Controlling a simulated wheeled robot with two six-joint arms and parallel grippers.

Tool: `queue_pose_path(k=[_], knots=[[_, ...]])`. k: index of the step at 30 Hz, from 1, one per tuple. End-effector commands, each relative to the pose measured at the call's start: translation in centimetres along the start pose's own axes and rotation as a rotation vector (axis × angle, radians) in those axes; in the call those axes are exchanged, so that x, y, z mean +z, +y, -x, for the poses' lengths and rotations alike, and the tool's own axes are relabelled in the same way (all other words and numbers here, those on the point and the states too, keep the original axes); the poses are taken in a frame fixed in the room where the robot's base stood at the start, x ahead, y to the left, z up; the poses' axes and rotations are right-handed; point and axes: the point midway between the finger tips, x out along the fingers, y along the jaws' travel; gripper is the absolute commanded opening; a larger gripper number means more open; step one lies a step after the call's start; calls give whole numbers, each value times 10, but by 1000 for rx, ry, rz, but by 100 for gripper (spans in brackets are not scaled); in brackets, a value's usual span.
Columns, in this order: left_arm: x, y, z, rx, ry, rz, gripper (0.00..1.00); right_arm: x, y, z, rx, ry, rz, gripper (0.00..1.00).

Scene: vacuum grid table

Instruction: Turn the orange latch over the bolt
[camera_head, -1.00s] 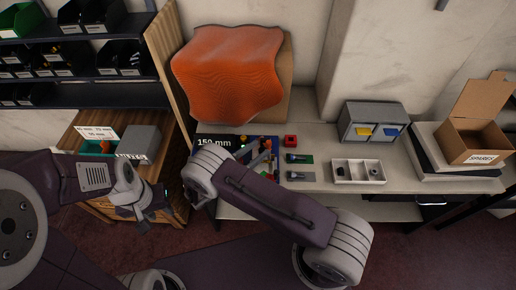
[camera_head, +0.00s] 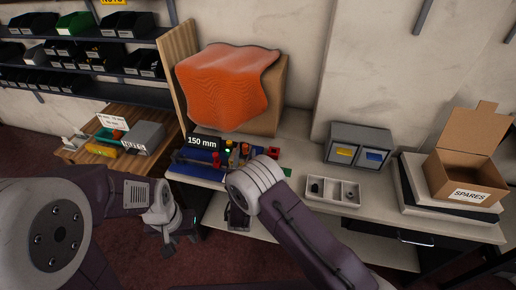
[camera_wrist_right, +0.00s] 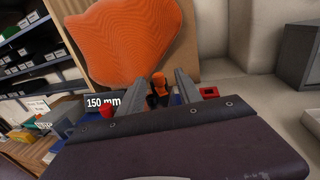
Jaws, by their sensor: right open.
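The orange latch (camera_wrist_right: 158,82) stands upright in the right wrist view, with dark parts at its foot. It sits on a blue board (camera_head: 198,156) marked 150 mm on the bench. The bolt cannot be made out clearly. My right gripper (camera_wrist_right: 160,88) is open, and its two grey fingers appear on either side of the latch in that view. I cannot tell whether they touch it. In the head view my right arm hides part of the board. My left gripper (camera_head: 168,242) hangs low, away from the board; its fingers are too unclear to judge.
A red block (camera_wrist_right: 209,92) and a red knob (camera_wrist_right: 107,111) are near the latch. An orange-draped box (camera_head: 228,88) stands behind the board. A white divided tray (camera_head: 333,191), a grey drawer unit (camera_head: 358,147) and a cardboard SPARES box (camera_head: 468,165) are to the right.

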Motion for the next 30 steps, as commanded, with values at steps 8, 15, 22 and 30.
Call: queue_pose_path(k=[8, 15, 22, 30], knots=[[0, 0, 0, 0, 0, 0, 36, -2, 4, -6, 18, 3, 2, 41], [0, 0, -1, 0, 0, 0, 36, -3, 5, -56, 16, 1, 0, 41], [0, 0, -2, 0, 0, 0, 36, -3, 6, -86, 17, 2, 2, 41], [0, 0, -2, 0, 0, 0, 36, -3, 6, -90, 19, 4, 3, 41]])
